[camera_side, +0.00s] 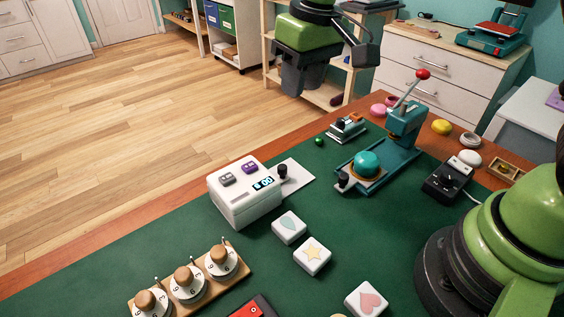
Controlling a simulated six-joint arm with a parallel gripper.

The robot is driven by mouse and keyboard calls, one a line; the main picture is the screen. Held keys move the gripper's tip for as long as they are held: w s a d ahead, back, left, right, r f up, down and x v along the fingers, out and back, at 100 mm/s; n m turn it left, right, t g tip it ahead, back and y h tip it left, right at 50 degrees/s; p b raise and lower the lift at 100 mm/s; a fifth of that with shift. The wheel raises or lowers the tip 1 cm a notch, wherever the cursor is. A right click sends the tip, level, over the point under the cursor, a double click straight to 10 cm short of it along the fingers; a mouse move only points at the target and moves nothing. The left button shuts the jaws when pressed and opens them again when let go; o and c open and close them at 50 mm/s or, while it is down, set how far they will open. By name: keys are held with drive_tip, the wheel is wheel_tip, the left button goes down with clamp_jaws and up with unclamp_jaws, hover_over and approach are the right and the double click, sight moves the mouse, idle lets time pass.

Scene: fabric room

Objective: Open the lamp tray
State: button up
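The lamp looks to be the white box (238,208) on the green mat, with grey and purple buttons and a lit blue display on top. A flat white plate (296,186) extends from its right side. A black knob (283,172) stands upright by the box's right face, at the plate's near-box end. I cannot tell how much of the tray is inside the box. My gripper (300,88) hangs high at the top, above and behind the lamp in the picture, apart from it. Its dark fingers blend together, so their opening is unclear.
A teal press (405,125) with a red-tipped lever stands right of the lamp. White shape tiles (312,256) lie in front. A wooden dial board (190,283) is at lower left. A black switch box (446,181) is at right. Mat left of the lamp is clear.

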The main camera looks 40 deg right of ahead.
drive_tip(key=n+g, duration=0.1)
approach(282, 166)
drive_tip(key=shift+h, duration=0.3)
drive_tip(key=f, duration=0.9)
drive_tip(key=shift+a+f, duration=0.1)
drive_tip(key=shift+a, duration=0.15)
clamp_jaws()
